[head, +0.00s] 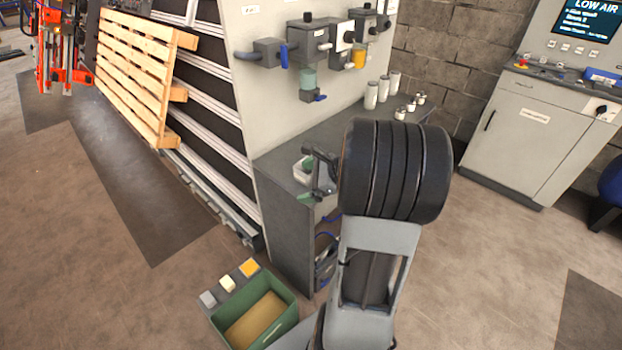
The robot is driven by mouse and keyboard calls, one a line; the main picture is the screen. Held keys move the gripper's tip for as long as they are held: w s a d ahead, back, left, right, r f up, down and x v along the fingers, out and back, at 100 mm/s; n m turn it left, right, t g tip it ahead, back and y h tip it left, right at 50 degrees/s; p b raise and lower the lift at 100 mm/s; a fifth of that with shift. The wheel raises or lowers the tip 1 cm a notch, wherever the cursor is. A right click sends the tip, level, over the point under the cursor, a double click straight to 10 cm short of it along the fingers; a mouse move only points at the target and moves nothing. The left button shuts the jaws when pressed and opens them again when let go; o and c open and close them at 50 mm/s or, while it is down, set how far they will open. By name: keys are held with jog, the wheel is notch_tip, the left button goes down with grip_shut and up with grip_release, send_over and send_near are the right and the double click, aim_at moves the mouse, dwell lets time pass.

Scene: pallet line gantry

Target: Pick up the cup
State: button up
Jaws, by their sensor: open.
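My gripper (318,172) is open, at the left of my arm's large dark joint. It is over the left part of the grey bench shelf (277,166). A small white and green container (301,171) shows just left of my gripper, partly hidden by it; I cannot tell whether it is the cup, or whether the gripper touches it. Several pale cylinders with dark tops, such as this one (371,95), stand at the back of the shelf, apart from my gripper. No plain cup is clearly recognizable.
Grey air units (308,42) hang on the panel above the shelf. A green bin (258,310) stands on the floor in front. A wooden pallet (135,62) leans at left. A grey cabinet (528,130) stands at right. The floor between bench and cabinet is clear.

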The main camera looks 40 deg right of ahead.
jog(key=d+f+m+t+h, duration=0.35)
jog(key=d+m, duration=0.55)
jog(key=d, duration=0.4)
jog(key=shift+m+t, duration=0.3)
jog(key=shift+t, duration=0.25)
jog(key=x, duration=0.6)
jog(key=shift+s+d+f+b, duration=0.2)
jog(key=shift+d+f+b, duration=0.1)
jog(key=shift+f, duration=0.1)
jog(key=shift+p+x, duration=0.4)
jog(key=shift+x, duration=2.75)
jog(key=shift+a, duration=0.15)
jog(key=shift+c, duration=0.4)
jog(key=c, duration=0.6)
jog(key=shift+o, duration=0.2)
